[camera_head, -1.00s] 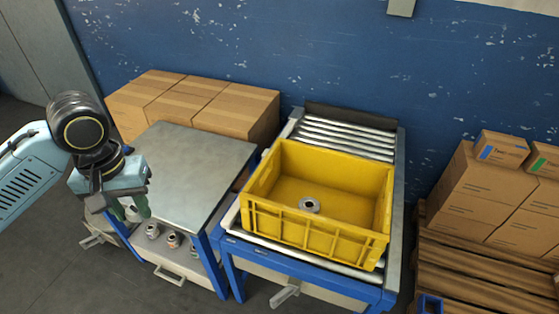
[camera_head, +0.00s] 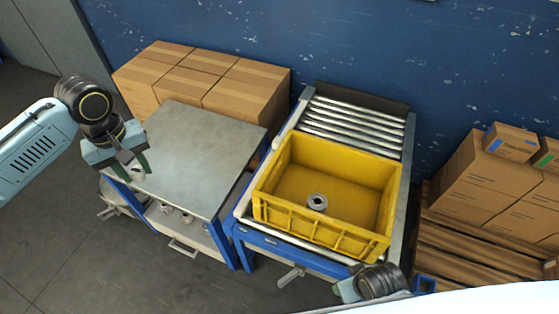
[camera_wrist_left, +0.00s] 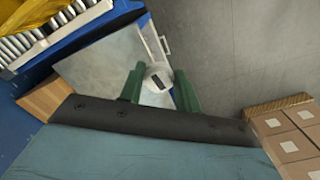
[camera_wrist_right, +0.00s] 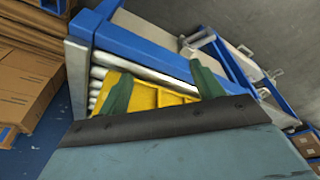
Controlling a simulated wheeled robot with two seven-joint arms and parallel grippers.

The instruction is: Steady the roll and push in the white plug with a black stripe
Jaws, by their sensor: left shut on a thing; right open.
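A white plug with a black stripe (camera_wrist_left: 158,77) is between the green fingers of my left gripper (camera_wrist_left: 160,88), which is shut on it. In the head view my left gripper (camera_head: 136,165) holds the plug (camera_head: 138,175) beside the left edge of the grey-topped table. The roll (camera_head: 317,202), a small grey ring seen from above, lies on the floor of the yellow crate (camera_head: 330,241). My right gripper (camera_wrist_right: 162,88) is open and empty, with part of the crate showing beyond its fingers. In the head view its fingertips are hidden.
The grey tabletop (camera_head: 200,150) is bare. Other small plugs (camera_head: 187,218) stand on its lower shelf. The crate sits on a roller conveyor (camera_head: 350,125) with high crate walls around the roll. Cardboard boxes (camera_head: 245,95) stand behind the table, and more (camera_head: 480,185) at the right.

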